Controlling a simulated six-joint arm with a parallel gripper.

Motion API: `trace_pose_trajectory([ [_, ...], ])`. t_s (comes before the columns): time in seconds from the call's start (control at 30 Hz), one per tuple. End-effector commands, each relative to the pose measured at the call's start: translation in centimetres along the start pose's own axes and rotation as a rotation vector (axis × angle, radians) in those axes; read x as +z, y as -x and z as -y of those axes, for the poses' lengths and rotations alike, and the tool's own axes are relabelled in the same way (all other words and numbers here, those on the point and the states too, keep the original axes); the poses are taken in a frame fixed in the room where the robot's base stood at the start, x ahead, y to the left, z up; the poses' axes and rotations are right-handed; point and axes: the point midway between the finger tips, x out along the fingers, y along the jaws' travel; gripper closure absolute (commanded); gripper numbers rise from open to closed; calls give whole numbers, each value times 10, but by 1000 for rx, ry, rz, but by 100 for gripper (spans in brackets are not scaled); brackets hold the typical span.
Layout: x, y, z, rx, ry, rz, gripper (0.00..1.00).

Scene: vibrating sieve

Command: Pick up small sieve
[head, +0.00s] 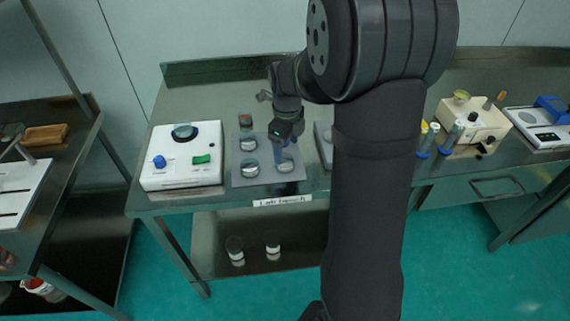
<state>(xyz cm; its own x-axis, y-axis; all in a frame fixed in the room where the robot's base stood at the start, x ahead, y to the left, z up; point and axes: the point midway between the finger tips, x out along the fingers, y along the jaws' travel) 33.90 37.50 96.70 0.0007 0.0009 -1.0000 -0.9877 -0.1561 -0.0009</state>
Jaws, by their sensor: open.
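Several small round metal-rimmed pieces that look like sieves stand on a grey mat (268,178) on the steel bench. One round piece (248,143) is at the left middle of the mat, one (249,169) at the front left, and one (285,164) at the front right. I cannot tell which is the small sieve. My gripper (281,152) points down, open, directly over the front right piece and partly covers it. Whether the fingers are around that piece or just above it is too small to tell.
A white machine (180,178) with a blue knob and green switch stands left of the mat. A beige device (474,125), blue-based tubes (450,138) and a balance (540,128) are to the right. My arm hides the bench between. Two jars (273,246) stand on the lower shelf.

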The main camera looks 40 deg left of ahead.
Motion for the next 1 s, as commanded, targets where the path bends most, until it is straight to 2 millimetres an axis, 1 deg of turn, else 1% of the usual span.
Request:
trace_pose_trajectory([
  [0.2,0,-32,-8,4,0,-3,26],
  [0.3,0,-44,-8,4,0,-2,26],
  [0.4,1,-48,-7,1,0,0,26],
  [0.6,1,-49,-7,1,1,0,26],
  [0.67,1,-49,-7,1,1,0,36],
  [0.8,1,-48,-7,1,1,0,64],
  [0.87,1,-48,-7,1,1,0,74],
  [1.0,1,-48,-7,1,1,0,75],
])
